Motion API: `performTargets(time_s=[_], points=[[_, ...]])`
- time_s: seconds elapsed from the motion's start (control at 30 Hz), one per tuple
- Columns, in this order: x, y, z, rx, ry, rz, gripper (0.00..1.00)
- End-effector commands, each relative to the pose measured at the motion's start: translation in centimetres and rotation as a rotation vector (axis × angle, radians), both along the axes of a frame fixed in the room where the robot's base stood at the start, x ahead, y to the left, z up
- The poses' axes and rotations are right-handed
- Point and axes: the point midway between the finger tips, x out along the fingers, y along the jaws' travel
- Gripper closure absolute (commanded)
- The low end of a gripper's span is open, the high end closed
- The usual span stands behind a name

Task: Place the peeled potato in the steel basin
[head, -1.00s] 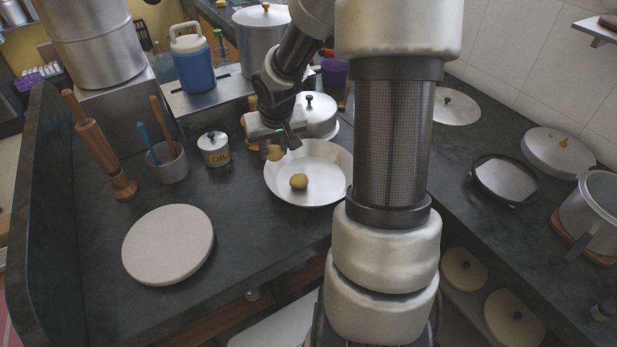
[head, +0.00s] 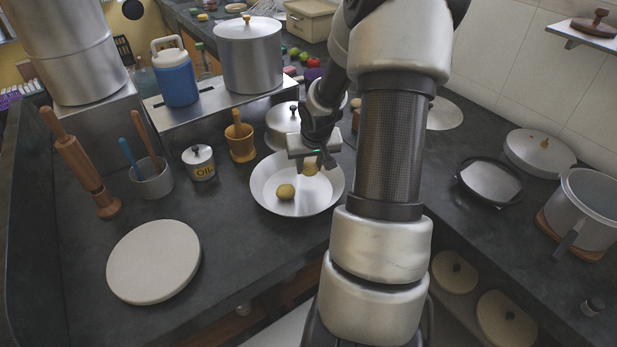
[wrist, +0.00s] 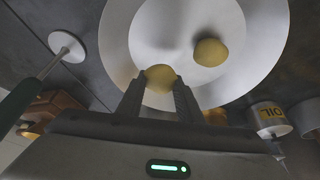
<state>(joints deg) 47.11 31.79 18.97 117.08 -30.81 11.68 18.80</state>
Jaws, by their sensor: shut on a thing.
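The steel basin (head: 262,190) is a wide, shallow, pale metal bowl on the dark counter, and it fills much of the wrist view (wrist: 118,30). A yellow-brown potato (head: 285,192) lies inside it, left of centre; it also shows in the wrist view (wrist: 210,52). My gripper (head: 311,165) is shut on a second, pale yellow potato (head: 311,169), above the basin's right back part. In the wrist view this held potato (wrist: 160,75) sits between the two dark fingertips (wrist: 159,88), which hide its sides. I cannot tell its exact height above the basin floor.
A lidded pot (head: 282,121) and a wooden mortar (head: 240,143) stand close behind the basin. An oil tin (head: 200,162) and a utensil cup (head: 152,180) are to its left. A round white board (head: 154,260) lies at front left. The counter between is clear.

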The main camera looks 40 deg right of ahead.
Motion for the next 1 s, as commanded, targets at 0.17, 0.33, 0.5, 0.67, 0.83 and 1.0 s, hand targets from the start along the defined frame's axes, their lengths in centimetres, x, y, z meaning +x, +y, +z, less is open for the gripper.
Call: performTargets(time_s=[0.17, 0.33, 0.5, 0.67, 0.83, 1.0], points=[[0.0, 0.1, -2.7, 0.001, 0.003, 0.002, 0.96], [0.0, 0.1, -3.5, 0.000, 0.000, 0.001, 0.96], [0.0, 0.0, -3.5, 0.001, 0.000, 0.000, 0.96], [0.0, 0.1, -3.7, 0.002, 0.000, -0.001, 0.61], [0.0, 0.1, -3.7, 0.001, 0.001, 0.000, 0.49], [0.0, 0.1, -3.7, 0.001, 0.001, 0.000, 0.49]])
